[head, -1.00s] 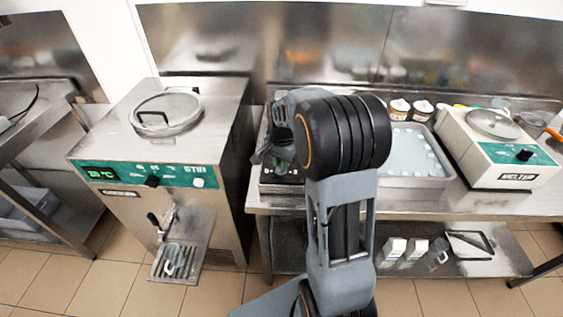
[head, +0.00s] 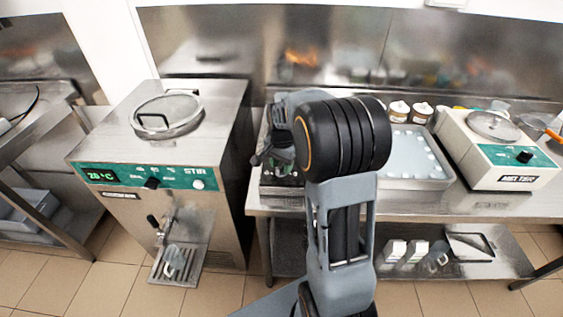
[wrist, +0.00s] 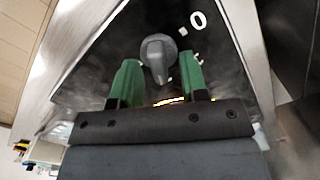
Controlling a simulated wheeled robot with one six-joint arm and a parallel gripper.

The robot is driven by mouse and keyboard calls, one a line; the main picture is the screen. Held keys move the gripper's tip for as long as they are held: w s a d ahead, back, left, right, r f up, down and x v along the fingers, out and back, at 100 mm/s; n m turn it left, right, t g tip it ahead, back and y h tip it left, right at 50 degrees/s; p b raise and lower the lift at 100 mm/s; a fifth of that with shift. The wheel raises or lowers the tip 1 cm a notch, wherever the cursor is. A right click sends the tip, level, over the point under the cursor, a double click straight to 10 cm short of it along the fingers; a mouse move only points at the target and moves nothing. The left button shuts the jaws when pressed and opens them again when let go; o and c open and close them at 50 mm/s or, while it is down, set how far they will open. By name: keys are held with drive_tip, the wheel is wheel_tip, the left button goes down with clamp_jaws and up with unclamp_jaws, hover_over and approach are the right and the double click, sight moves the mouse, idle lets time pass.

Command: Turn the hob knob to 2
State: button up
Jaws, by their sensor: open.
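The hob knob (wrist: 157,55) is a grey knob on a dark front panel in the wrist view, with a white "0" mark above and to its right. My gripper (wrist: 158,80) is open, its two green fingers apart on either side of the knob's lower part. I cannot tell whether they touch it. In the head view my arm hides most of the hob (head: 268,182), and only its dark left edge shows on the steel table. My gripper shows there only partly (head: 275,157), beside that edge. The mark 2 cannot be made out.
A batch machine (head: 220,120) with a lid and "20 °C" display stands left of the table. Right of my arm are a steel tray (head: 440,182), several jars and a melter (head: 480,160). The lower shelf (head: 480,262) holds small boxes.

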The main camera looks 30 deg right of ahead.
sight(282, 174)
wheel_tip(282, 174, up, 14)
idle(0.6)
drive_tip(key=shift+f, duration=0.1)
idle(0.4)
drive_tip(key=s+a+f+n+t, duration=0.2)
drive_tip(key=s+a+n, duration=0.3)
drive_tip(key=s, duration=0.3)
drive_tip(key=s+a+f+n+t, duration=0.2)
drive_tip(key=s+a+f+n, duration=0.1)
drive_tip(key=s+a+n, duration=0.2)
drive_tip(key=shift+s+f+n, duration=0.2)
drive_tip(key=shift+s+n, duration=0.8)
drive_tip(key=shift+s, duration=0.8)
